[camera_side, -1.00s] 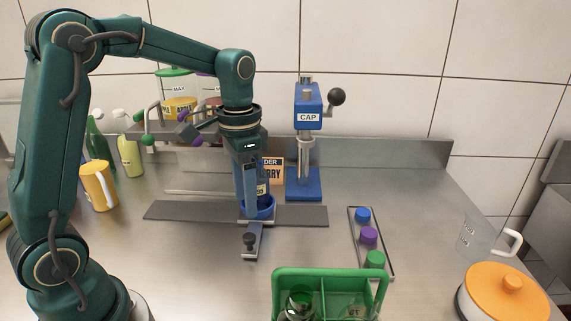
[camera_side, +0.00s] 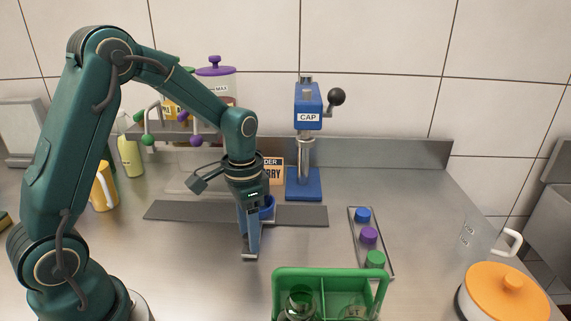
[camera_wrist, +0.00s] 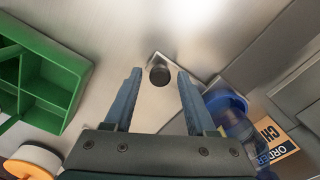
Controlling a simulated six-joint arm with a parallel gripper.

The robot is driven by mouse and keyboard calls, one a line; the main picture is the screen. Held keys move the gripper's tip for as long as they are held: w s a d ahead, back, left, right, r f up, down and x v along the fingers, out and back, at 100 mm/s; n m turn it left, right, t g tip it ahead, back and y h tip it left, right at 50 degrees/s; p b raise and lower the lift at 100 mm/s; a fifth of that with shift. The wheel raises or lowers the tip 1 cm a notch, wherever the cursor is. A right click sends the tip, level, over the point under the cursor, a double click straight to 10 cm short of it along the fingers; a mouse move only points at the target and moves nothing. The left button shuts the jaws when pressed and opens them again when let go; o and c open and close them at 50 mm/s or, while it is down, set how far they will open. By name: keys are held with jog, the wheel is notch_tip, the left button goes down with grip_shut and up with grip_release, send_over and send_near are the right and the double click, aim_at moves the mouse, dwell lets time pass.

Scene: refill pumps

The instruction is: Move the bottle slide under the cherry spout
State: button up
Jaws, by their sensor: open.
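The bottle slide's blue holder (camera_side: 268,205) sits on a dark grey rail (camera_side: 180,211), partly hidden behind my gripper in the side view. In the wrist view the blue holder (camera_wrist: 222,104) is right of my right finger, with a clear bottle (camera_wrist: 237,124) seemingly in it. The slide's black knob (camera_wrist: 160,75) shows between my fingertips. My gripper (camera_side: 249,250) is open, pointing down at the slide's front arm, fingers either side of the knob; contact cannot be told. Behind are a purple-lidded tank (camera_side: 216,72) with dark red contents and a purple-balled spout lever (camera_side: 196,141); no cherry label is readable on them.
A blue CAP press (camera_side: 308,117) stands right of an order card (camera_side: 275,171). Blue, purple and green caps lie in a tray (camera_side: 384,247). A green crate (camera_side: 331,273) stands in front, an orange-lidded pot (camera_side: 508,283) at right.

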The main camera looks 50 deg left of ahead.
grip_shut()
jog(key=shift+s+a, duration=3.35)
jog(key=shift+a, duration=0.05)
jog(key=shift+o, duration=0.9)
grip_release()
jog(key=shift+r, duration=2.6)
